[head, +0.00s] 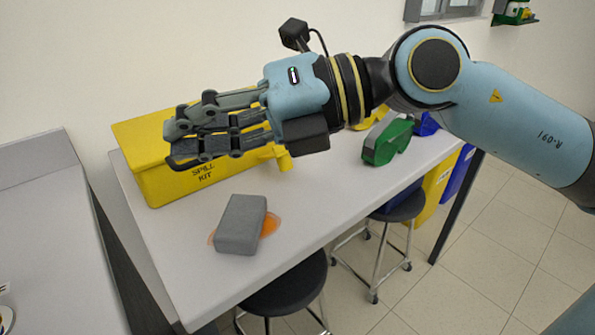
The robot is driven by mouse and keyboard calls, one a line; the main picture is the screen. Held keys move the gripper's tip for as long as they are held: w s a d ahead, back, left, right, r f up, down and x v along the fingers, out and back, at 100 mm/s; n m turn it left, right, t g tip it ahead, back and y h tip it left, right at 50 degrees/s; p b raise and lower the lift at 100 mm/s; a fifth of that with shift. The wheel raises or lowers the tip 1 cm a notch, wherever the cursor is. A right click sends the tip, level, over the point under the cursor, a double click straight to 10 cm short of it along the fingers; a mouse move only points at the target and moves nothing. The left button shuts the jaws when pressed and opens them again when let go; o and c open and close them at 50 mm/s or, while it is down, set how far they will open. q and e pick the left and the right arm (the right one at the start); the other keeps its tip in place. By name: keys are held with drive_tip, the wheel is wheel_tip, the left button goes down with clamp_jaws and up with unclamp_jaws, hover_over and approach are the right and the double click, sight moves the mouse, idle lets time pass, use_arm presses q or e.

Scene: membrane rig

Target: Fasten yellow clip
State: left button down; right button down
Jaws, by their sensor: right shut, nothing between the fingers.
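My right gripper (178,143) reaches in from the right, above the table and in front of the yellow spill kit box (150,188). Its fingers are shut with nothing between them, and they hide part of the box. I see no thing that is clearly a yellow clip. A small yellow piece (284,161) shows just below my right wrist; I cannot tell whether it is a clip or part of the box. My left gripper is not in view.
A grey block (241,226) lies on an orange spill (270,224) on the table (185,270). Green goggles (386,142) lie at the table's right. Black stools (285,288) stand at its front edge. The table's front left is clear.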

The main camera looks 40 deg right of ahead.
drive_tip(key=d+f+n+g+h, duration=0.2)
drive_tip(key=d+f+h, duration=0.15)
drive_tip(key=f, duration=0.25)
drive_tip(key=m+g+h, duration=0.1)
drive_tip(key=g+h, duration=0.1)
drive_tip(key=h, duration=0.7)
approach(291, 188)
drive_tip(key=shift+y, duration=0.25)
drive_tip(key=b+x, duration=0.1)
drive_tip(key=x, duration=0.5)
drive_tip(key=shift+d, duration=0.15)
drive_tip(key=shift+d, duration=0.1)
